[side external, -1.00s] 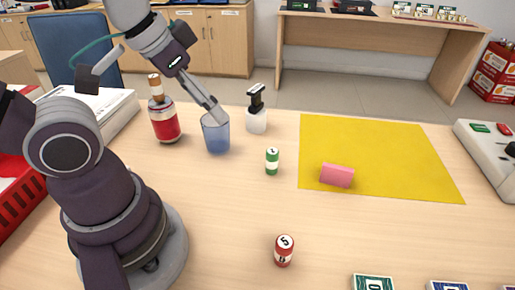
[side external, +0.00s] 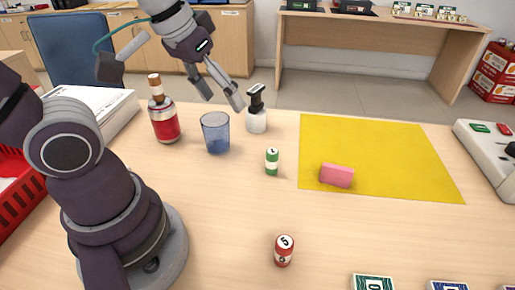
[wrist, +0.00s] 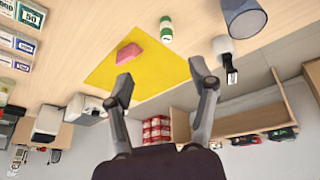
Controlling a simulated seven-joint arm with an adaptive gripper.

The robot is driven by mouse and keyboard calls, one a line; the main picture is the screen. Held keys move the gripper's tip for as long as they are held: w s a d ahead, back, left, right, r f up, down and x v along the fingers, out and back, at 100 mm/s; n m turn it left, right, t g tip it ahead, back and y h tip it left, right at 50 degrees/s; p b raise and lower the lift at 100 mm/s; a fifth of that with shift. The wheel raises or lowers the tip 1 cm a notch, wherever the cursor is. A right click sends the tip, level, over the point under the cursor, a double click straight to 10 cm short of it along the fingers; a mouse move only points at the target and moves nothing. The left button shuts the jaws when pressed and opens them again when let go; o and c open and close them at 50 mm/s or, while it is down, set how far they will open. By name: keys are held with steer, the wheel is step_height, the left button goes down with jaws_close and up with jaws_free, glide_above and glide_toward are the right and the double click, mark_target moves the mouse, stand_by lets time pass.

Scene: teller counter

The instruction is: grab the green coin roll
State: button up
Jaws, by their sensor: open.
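The green coin roll (side external: 272,161), with a white band, stands upright on the counter left of the yellow mat. It also shows at the top of the wrist view (wrist: 166,30). My gripper (side external: 224,101) is open and empty, above and behind the blue cup, to the left of the coin roll and clear of it. In the wrist view my gripper (wrist: 165,82) has its two fingers spread wide apart, with the coin roll beyond them.
A blue cup (side external: 215,134) and a white pump bottle (side external: 256,113) stand near the coin roll. A red bottle (side external: 164,124) is further left. A pink block (side external: 337,175) lies on the yellow mat (side external: 400,145). A red coin roll (side external: 284,250) stands in front, with clear counter between.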

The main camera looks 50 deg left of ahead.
steer(key=w+a+f+n+g, duration=0.1)
steer(key=w+f+n+g, duration=0.1)
steer(key=w+n, duration=0.4)
steer(key=n+g, duration=0.2)
steer(key=n, duration=0.6)
glide_toward(272, 150)
steer(key=shift+s+a+f, duration=0.2)
steer(key=shift+s+f, duration=0.05)
steer(key=shift+f, duration=0.1)
steer(key=shift+w+a+f+n+g, duration=0.1)
steer(key=shift+w+f+n+g, duration=0.15)
steer(key=shift+f, duration=0.3)
steer(key=shift+w+f+n+g, duration=0.15)
steer(key=shift+f+n, duration=0.2)
steer(key=shift+f, duration=0.25)
step_height(272, 150, down, 10)
steer(key=shift+w+r, duration=0.1)
steer(key=shift+w, duration=0.1)
steer(key=shift+c, duration=0.2)
jaws_close()
